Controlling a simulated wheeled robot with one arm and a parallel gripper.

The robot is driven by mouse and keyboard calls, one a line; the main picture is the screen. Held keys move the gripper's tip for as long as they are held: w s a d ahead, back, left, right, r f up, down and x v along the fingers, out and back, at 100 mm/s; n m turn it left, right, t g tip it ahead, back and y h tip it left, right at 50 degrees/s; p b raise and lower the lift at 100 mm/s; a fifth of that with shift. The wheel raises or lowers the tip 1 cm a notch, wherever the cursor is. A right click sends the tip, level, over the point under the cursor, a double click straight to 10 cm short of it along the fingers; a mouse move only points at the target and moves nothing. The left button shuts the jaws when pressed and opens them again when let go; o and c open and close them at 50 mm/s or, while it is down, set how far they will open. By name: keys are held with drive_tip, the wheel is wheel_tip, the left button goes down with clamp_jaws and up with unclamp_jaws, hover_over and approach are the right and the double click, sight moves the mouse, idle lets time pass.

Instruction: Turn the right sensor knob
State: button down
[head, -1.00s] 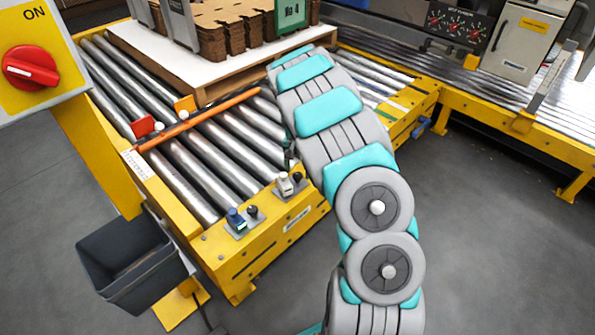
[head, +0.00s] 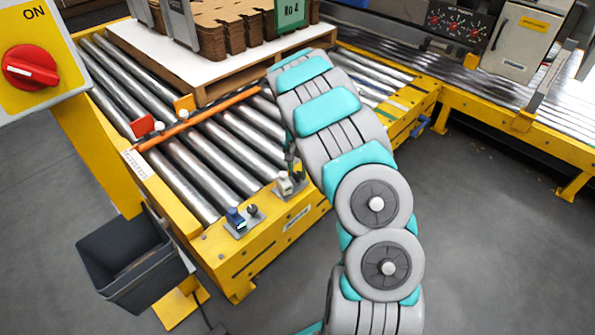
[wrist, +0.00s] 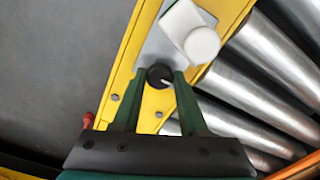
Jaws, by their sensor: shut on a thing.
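The right sensor is a white block (head: 284,186) on a grey plate on the yellow conveyor frame, with a small black knob (wrist: 160,76) beside it. In the wrist view the white sensor (wrist: 190,33) is just above the knob. The knob has a light pointer mark. My gripper (wrist: 161,80) has its green fingers on either side of the knob and is shut on it.
Metal rollers (head: 185,165) lie behind the sensors, with an orange bar (head: 200,118) across them. A pallet (head: 235,85) with cardboard stands at the back. A dark bin (head: 130,262) and a red ON switch (head: 31,68) are at left. Grey floor is clear at right.

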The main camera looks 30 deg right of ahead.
idle(0.4)
drive_tip(key=n+b, duration=0.1)
drive_tip(key=n, duration=0.3)
drive_tip(key=shift+n+b, duration=0.3)
drive_tip(key=shift+n, duration=0.1)
drive_tip(key=n+b, duration=0.1)
drive_tip(key=n, duration=0.9)
drive_tip(key=shift+n+b, duration=0.4)
drive_tip(key=n, duration=0.5)
drive_tip(key=shift+n, duration=0.3)
drive_tip(key=shift+c, duration=2.2)
unclamp_jaws()
